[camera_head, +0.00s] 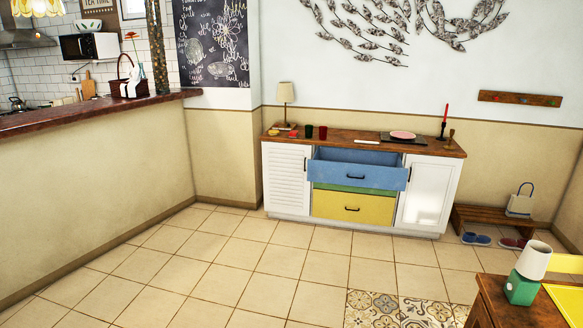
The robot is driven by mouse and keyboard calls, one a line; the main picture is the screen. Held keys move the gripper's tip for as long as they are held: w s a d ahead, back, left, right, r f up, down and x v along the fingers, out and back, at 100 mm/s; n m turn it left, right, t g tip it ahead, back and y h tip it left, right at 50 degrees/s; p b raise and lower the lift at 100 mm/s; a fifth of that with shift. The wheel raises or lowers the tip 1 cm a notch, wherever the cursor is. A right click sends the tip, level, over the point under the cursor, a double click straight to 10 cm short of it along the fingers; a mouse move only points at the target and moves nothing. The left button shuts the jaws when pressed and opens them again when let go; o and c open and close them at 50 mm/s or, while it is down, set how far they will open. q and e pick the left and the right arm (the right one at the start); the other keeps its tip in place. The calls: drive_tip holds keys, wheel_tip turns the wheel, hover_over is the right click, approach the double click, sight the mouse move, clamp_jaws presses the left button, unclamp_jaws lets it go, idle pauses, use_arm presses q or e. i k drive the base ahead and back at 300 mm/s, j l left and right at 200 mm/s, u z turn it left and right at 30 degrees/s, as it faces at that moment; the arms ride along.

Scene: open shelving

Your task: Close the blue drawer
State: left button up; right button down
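The blue drawer (357,175) is in the middle of a white sideboard (286,180) against the far wall. It is pulled out, and its blue inside shows above the front panel. It has a dark handle on its front. A green drawer front (343,188) shows as a thin strip below it, and a yellow drawer (353,208) sits under that; both look shut. Neither of my grippers is in view, and nothing touches the blue drawer.
Tiled floor (230,255) lies clear before the sideboard. A low counter wall (90,190) runs along the left. A wooden table (495,300) with a green-based lamp (523,285) stands at the near right. A low bench (485,220) with shoes sits right of the sideboard.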

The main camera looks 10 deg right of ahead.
sight(358, 168)
drive_tip(key=i+l+z, duration=0.3)
drive_tip(key=i, duration=0.6)
drive_tip(key=i+z, duration=0.25)
drive_tip(key=i, duration=0.65)
